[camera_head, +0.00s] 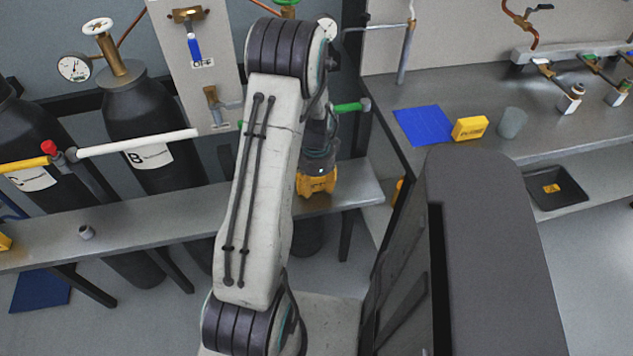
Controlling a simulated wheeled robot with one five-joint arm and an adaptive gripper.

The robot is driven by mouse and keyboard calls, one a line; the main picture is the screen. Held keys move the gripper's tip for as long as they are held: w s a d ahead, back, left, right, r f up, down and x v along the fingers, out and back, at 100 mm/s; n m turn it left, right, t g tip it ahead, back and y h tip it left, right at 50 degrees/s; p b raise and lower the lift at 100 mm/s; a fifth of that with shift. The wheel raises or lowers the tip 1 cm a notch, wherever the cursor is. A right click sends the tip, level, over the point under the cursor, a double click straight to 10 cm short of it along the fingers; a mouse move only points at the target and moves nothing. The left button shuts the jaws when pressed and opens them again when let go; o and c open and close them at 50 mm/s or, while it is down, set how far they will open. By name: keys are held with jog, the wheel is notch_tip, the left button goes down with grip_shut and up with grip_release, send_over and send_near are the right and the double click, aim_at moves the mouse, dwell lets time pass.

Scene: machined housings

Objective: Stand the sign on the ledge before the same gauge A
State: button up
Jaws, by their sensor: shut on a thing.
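My gripper (317,188), orange-yellow, points down low over the right end of the grey ledge (220,217). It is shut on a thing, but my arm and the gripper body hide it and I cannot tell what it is. A round white gauge (74,68) sits at the left, beside the black cylinder marked B (150,130). A second gauge (328,28) shows partly behind my arm; no letter is readable on either.
The right bench (460,85) bears a blue sheet (424,126) and a grey cylinder (512,122). A black tray (556,188) lies lower right. White (140,143) and green (347,107) handles jut out near the ledge.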

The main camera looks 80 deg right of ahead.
jog(key=shift+f, duration=0.1)
jog(key=o, duration=1.1)
jog(key=shift+o, duration=0.2)
